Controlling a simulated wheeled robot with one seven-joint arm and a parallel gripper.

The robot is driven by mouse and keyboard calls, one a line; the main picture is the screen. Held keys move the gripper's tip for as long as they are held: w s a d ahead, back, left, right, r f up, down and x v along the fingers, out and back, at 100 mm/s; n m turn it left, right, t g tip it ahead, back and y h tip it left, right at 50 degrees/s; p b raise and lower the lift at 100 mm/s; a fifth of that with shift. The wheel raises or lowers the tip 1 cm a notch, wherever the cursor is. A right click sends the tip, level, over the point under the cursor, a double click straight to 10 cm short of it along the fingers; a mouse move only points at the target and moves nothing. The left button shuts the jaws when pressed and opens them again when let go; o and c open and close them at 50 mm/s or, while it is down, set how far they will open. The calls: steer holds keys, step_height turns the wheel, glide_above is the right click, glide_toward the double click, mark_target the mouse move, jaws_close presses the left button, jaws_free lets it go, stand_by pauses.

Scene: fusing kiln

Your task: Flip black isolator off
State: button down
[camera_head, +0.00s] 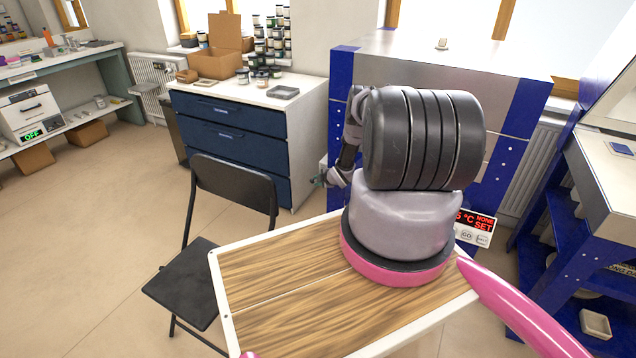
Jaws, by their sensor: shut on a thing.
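The kiln (430,62), a large silver box with blue corners, stands behind my arm. My arm hides much of its front. My gripper (319,181) is small in the picture, at the kiln's lower left edge, beside the blue drawer unit. It is shut at a small light grey box (323,166) there. The black isolator is too small and too covered to make out clearly between the fingers, and its switch position cannot be read. A control panel (475,226) with red lettering shows partly behind my arm.
A black folding chair (232,185) stands left of my base. The blue drawer unit (240,140) holds a cardboard box (217,60) and jars. A blue shelf unit (565,225) stands on the right. Open floor (80,230) lies at the left.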

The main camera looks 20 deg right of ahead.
steer(key=shift+a, duration=0.1)
steer(key=c, duration=0.7)
jaws_free()
steer(key=shift+r, duration=0.1)
steer(key=v, duration=1)
steer(key=shift+s, duration=0.4)
steer(key=shift+c, duration=0.3)
